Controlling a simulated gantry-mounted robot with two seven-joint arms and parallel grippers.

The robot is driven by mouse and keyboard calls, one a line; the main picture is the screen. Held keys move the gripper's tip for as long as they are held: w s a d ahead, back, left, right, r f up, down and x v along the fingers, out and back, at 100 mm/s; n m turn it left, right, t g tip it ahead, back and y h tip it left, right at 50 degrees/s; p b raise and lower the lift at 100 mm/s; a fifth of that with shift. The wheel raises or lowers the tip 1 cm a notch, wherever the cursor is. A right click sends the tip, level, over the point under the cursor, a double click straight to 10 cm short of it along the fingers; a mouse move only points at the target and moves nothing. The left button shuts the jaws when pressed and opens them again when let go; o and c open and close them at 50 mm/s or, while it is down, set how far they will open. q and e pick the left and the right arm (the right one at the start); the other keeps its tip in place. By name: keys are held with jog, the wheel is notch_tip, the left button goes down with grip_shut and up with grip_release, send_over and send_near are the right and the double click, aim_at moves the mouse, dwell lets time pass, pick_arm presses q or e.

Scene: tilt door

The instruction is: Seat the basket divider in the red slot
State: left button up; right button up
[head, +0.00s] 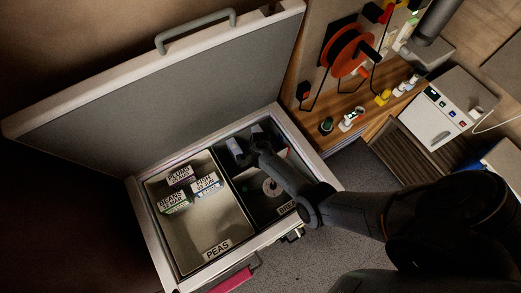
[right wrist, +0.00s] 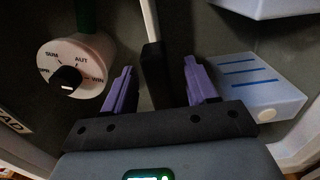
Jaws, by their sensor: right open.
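My right gripper (head: 247,141) reaches down into the dark right compartment of the open chest freezer (head: 160,235). In the right wrist view its two purple fingers (right wrist: 161,82) are apart. A black upright block (right wrist: 152,72) stands between them, with a thin white strip (right wrist: 149,18) running on from it. I cannot tell whether this is the basket divider, or whether the fingers touch it. My left gripper is not in view.
The left compartment (head: 205,225), labelled PEAS, holds several labelled boxes (head: 205,185). A round season dial (right wrist: 75,68) and a white box with blue stripes (right wrist: 258,83) flank the gripper. The raised lid (head: 170,90) stands behind. A cluttered bench (head: 350,95) is at right.

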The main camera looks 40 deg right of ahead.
notch_tip(320, 180, up, 10)
jog(key=p, duration=0.2)
jog(key=shift+f+p, duration=0.2)
jog(key=shift+p, duration=0.2)
jog(key=shift+r, duration=0.5)
